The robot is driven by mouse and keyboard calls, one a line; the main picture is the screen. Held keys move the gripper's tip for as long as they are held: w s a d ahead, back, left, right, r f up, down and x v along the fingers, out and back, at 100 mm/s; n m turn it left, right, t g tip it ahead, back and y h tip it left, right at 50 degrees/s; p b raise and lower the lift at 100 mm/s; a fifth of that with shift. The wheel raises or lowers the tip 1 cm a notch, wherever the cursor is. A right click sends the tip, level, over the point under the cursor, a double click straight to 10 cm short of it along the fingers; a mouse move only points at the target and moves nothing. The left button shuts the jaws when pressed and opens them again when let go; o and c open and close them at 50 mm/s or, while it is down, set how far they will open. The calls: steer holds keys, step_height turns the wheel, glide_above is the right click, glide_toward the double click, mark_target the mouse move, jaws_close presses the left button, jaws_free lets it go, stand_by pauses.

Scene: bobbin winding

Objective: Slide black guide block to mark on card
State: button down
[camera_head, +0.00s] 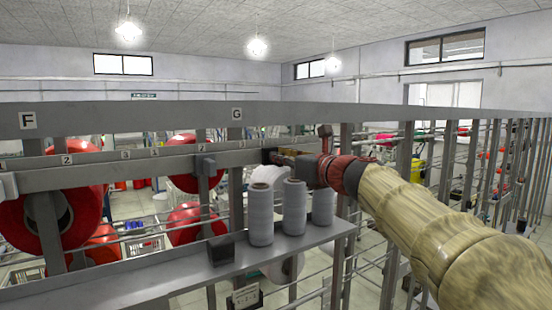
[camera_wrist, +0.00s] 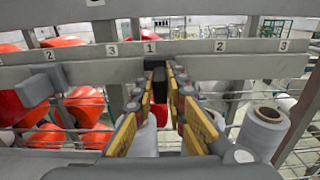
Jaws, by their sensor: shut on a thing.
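The black guide block (camera_wrist: 160,84) sits on the grey numbered rail (camera_wrist: 255,66), just right of below the "1" label. My gripper (camera_wrist: 160,76) is shut on it, with a yellow-padded finger on each side. In the head view my gripper (camera_head: 284,158) reaches the rail from the right, and the dark end of the block (camera_head: 268,155) shows at its tip, under the G plate (camera_head: 237,114).
Several grey thread cones (camera_head: 260,214) stand on the shelf (camera_head: 150,272) just below my gripper. A dark block (camera_head: 220,248) sits on the shelf. A grey block (camera_head: 205,165) is on the rail to the left. Large red bobbins (camera_head: 50,215) are behind the frame.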

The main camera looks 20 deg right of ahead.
steer(key=w+d+p, duration=0.2)
steer(key=w+d, duration=0.1)
steer(key=d, duration=0.7)
steer(key=w+d+p, duration=0.3)
steer(key=d, duration=0.6)
steer(key=shift+w+d, duration=0.2)
steer(key=shift+d, duration=0.2)
steer(key=c, duration=1.9)
jaws_free()
steer(key=shift+d, duration=0.2)
steer(key=shift+o, duration=0.5)
steer(key=shift+a, duration=0.1)
steer(key=v, duration=1.2)
